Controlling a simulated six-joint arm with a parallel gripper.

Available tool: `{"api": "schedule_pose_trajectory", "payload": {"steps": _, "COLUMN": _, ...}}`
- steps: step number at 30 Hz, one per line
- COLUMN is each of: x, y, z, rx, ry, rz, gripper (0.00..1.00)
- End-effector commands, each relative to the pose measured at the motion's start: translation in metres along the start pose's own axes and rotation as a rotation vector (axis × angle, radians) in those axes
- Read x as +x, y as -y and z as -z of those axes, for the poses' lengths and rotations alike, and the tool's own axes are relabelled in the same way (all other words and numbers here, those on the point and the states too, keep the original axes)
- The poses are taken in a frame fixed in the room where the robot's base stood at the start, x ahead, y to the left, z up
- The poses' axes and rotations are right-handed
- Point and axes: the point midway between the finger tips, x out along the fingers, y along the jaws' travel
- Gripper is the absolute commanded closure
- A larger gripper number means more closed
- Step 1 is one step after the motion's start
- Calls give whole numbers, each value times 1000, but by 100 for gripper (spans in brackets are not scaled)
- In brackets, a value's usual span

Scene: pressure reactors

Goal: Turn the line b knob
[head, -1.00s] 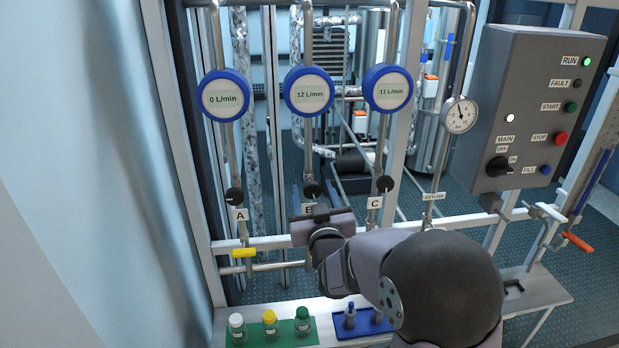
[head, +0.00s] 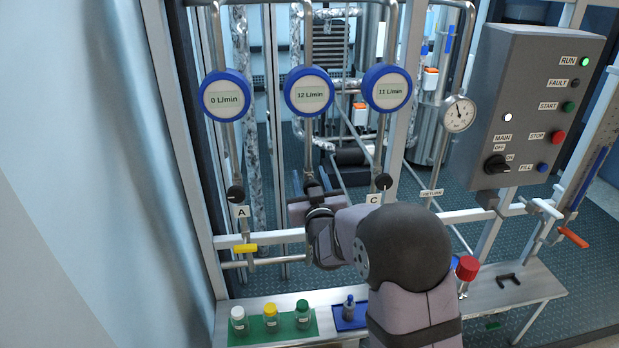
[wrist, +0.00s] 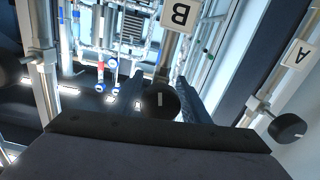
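The line B knob (head: 312,187) is a small black knob on the middle pipe, below the middle gauge reading 12 L/min. It also shows in the wrist view (wrist: 160,101) as a dark round cap with a light mark. The B label (wrist: 179,15) shows there upside down; in the head view my arm hides it. My gripper (head: 314,195) is right at the knob. In the wrist view its fingers appear apart, with the knob between them. Whether they touch it cannot be told. In the head view the fingertips are mostly hidden.
Knob A (head: 235,193) is to the left and knob C (head: 383,182) to the right. A yellow valve handle (head: 245,248) and a rail are below. Several bottles stand on the front bench (head: 540,285). A control box (head: 530,105) is at the right.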

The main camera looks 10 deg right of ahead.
Motion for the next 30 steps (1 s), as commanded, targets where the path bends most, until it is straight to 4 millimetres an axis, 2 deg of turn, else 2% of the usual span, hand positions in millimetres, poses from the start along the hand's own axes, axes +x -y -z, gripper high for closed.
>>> {"api": "schedule_pose_trajectory", "payload": {"steps": 1, "x": 0, "y": 0, "z": 0, "rx": 0, "ry": 0, "rz": 0, "gripper": 71}}
{"api": "schedule_pose_trajectory", "payload": {"steps": 3, "x": 0, "y": 0, "z": 0, "rx": 0, "ry": 0, "rz": 0, "gripper": 88}}
{"api": "schedule_pose_trajectory", "payload": {"steps": 10, "x": 0, "y": 0, "z": -2, "rx": 27, "ry": -2, "rz": -1, "gripper": 88}}
{"api": "schedule_pose_trajectory", "payload": {"steps": 21, "x": 0, "y": 0, "z": -2, "rx": 246, "ry": -4, "rz": 0, "gripper": 88}}
{"api": "schedule_pose_trajectory", "payload": {"steps": 30, "x": 0, "y": 0, "z": 1, "rx": 265, "ry": -1, "rz": 0, "gripper": 88}}
